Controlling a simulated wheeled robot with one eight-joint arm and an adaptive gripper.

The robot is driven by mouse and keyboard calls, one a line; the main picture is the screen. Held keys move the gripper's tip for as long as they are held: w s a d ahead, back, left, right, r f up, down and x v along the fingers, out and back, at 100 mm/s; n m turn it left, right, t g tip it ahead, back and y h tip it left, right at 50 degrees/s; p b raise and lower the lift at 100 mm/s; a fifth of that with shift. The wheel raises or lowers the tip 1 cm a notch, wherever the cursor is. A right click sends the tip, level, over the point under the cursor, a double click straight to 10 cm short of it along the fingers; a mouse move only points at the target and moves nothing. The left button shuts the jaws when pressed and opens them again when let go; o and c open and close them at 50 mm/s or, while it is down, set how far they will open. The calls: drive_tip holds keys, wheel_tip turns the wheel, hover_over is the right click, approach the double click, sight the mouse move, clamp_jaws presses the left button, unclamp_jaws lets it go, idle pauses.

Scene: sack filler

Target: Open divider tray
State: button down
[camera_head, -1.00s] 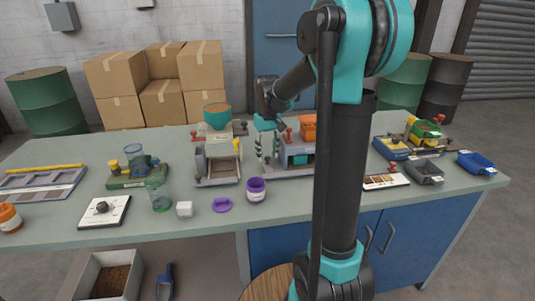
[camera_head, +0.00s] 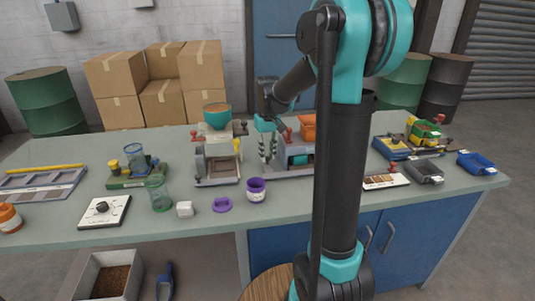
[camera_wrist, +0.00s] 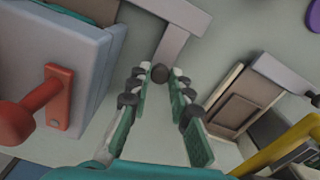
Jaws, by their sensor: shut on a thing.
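My gripper (camera_head: 268,161) reaches down between two bench devices in the head view. In the wrist view its fingers (camera_wrist: 160,84) are shut on a small dark round knob (camera_wrist: 160,72). The knob sits at the end of a flat grey bar (camera_wrist: 172,46), which joins a wider grey crosspiece (camera_wrist: 178,13). I cannot tell for sure that this is the divider tray's handle. The grey device (camera_head: 297,154) with an orange top stands just right of the gripper. The knob is too small to make out in the head view.
A red lever (camera_wrist: 55,98) stands close left of the fingers in the wrist view. A framed brown panel (camera_wrist: 236,100) and a yellow bar (camera_wrist: 285,140) lie to the right. A purple cup (camera_head: 256,191) stands in front on the bench.

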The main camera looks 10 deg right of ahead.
drive_tip(key=s, duration=1.1)
drive_tip(key=c, duration=1.4)
unclamp_jaws()
drive_tip(key=shift+o, duration=0.2)
drive_tip(key=shift+r, duration=0.1)
wheel_tip(320, 180, up, 12)
